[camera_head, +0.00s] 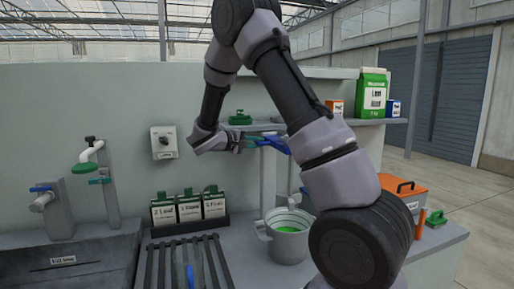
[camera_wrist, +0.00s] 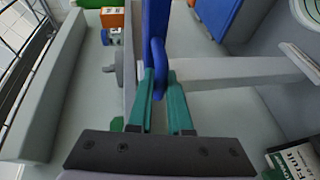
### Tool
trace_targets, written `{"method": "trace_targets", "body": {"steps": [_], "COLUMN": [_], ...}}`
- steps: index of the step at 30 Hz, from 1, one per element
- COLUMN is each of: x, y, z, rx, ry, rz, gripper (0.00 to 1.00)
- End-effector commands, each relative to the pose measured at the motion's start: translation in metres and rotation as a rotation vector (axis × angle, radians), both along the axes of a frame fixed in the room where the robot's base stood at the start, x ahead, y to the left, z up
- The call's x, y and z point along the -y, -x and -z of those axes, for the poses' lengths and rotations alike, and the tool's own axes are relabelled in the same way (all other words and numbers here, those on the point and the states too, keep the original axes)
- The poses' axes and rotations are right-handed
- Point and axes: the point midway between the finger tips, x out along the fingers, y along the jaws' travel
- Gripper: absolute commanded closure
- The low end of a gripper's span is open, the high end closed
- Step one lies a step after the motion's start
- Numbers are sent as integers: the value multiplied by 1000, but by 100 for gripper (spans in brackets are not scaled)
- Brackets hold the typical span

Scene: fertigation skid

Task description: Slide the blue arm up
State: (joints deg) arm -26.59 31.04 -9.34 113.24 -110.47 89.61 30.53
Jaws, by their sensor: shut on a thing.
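The blue arm (camera_head: 273,144) shows in the head view beside the top of a grey post (camera_head: 268,180), partly hidden behind my own arm. In the wrist view the blue arm (camera_wrist: 156,25) runs down from the top edge and ends in a rounded blue loop. My gripper (camera_head: 246,142) reaches the blue arm from the left in the head view. In the wrist view the teal fingers of my gripper (camera_wrist: 161,82) stand on both sides of the blue loop and are shut on it. The far end of the blue arm is out of the wrist view.
A grey pot (camera_head: 288,246) with green contents stands below the post. A shelf behind holds a green carton (camera_head: 373,95) and small boxes. Labelled cartons (camera_head: 190,208) stand in a rack at left. An orange toolbox (camera_head: 400,190) sits at right.

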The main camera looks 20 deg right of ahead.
Motion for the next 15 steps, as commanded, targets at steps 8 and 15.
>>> {"method": "trace_targets", "body": {"steps": [8, 15], "x": [0, 0], "y": [-3, -2], "z": [-7, -4], "rx": [15, 11], "ry": [2, 1], "rz": [-1, -1], "gripper": [53, 53]}}
